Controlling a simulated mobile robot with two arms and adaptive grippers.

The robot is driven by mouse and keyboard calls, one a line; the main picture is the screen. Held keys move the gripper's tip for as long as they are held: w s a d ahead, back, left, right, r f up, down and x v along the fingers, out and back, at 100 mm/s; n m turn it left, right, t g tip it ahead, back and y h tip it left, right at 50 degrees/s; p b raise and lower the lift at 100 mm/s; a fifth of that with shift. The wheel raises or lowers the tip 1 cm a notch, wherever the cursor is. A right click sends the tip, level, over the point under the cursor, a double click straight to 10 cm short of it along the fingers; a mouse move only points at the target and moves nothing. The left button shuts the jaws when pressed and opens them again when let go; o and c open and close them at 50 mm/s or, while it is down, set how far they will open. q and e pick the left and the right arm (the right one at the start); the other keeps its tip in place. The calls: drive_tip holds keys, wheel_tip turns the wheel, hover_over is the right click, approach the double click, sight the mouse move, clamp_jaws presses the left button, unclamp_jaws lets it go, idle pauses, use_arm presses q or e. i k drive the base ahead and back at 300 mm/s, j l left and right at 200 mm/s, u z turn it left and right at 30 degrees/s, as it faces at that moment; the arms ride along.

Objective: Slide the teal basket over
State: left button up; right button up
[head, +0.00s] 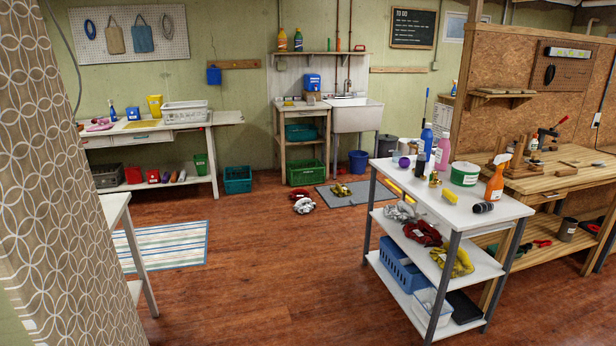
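A teal basket (238,184) sits on the wood floor by the back wall, at the right end of the long white table. It looks upright, and its contents are too small to tell. A second, darker teal-green container (300,132) sits on the upper shelf of the small stand left of the sink. A green crate (305,174) sits beneath that one, near the floor. Neither of my grippers is in the head view.
A white shelf cart (406,262) with bottles, cloths and a blue basket stands at the right front. A patterned curtain (62,180) blocks the left. Gloves or cloths (303,205) and a grey mat (348,194) lie ahead. The middle floor is clear.

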sight(241, 185)
drive_tip(key=i, duration=6.5)
